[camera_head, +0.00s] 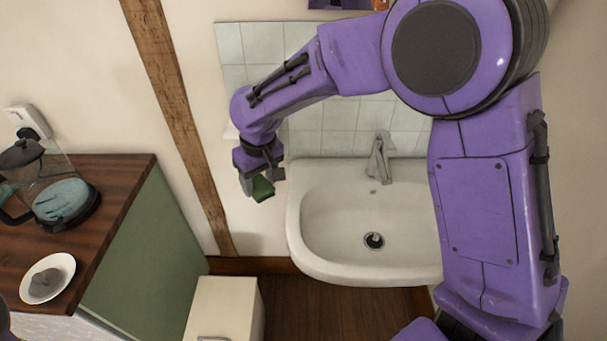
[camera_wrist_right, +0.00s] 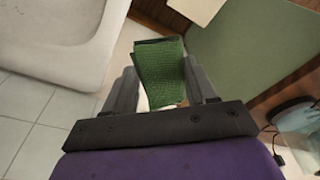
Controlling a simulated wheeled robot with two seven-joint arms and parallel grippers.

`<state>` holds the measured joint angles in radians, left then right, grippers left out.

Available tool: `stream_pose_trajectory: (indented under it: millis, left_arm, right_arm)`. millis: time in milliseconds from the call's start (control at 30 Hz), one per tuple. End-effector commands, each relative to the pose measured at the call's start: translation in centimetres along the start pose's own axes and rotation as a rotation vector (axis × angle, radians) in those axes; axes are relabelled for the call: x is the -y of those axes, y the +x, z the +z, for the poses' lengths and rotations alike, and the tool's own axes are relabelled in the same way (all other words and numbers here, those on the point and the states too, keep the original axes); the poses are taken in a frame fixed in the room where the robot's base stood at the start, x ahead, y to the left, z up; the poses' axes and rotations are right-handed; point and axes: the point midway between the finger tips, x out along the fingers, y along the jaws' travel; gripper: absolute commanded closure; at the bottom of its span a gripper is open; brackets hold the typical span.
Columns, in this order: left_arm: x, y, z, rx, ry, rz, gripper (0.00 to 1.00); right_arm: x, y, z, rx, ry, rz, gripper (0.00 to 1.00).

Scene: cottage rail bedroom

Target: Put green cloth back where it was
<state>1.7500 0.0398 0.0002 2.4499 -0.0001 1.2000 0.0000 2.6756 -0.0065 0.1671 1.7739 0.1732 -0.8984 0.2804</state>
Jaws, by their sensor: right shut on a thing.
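The green cloth (camera_head: 263,189) hangs folded from my right gripper (camera_head: 261,176), to the left of the sink in the head view. In the right wrist view the cloth (camera_wrist_right: 160,72) sits between the two fingers of my right gripper (camera_wrist_right: 163,90), which is shut on it. The cloth is held in the air, apart from the sink and the cabinet. My left gripper is not in view.
A white sink (camera_head: 296,225) with a grey tap (camera_head: 381,155) stands right of the gripper. A cream cabinet (camera_head: 226,305) stands low in front.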

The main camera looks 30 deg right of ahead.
Motion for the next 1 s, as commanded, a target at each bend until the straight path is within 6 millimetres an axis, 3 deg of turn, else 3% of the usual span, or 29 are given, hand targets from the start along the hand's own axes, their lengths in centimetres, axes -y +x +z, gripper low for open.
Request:
stream_pose_trajectory:
  millis: [33,100,233,333,600,800,1000]
  left_arm:
    - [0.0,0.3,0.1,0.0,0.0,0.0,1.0]
    - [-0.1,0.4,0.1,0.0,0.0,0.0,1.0]
    - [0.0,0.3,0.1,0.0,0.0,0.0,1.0]
    - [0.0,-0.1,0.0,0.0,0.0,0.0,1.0]
    - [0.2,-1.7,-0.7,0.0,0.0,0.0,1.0]
    - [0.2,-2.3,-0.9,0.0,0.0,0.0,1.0]
    - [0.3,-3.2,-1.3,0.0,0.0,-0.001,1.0]
  right_arm:
    - [-2.1,-0.6,-0.3,0.032,-0.018,0.008,0.68]
    - [-4.6,-1.6,-0.3,0.081,-0.049,0.017,0.68]
    - [-7.2,-2.5,-0.2,0.132,-0.084,0.023,0.68]
    - [-9.1,-2.0,-0.6,0.142,-0.088,0.024,0.68]
    - [-16.5,2.0,-2.7,0.144,-0.086,0.024,0.68]
    - [-19.4,6.0,-3.3,0.141,-0.089,0.025,0.68]
    - [-20.6,8.3,-3.4,0.143,-0.091,0.025,0.68]
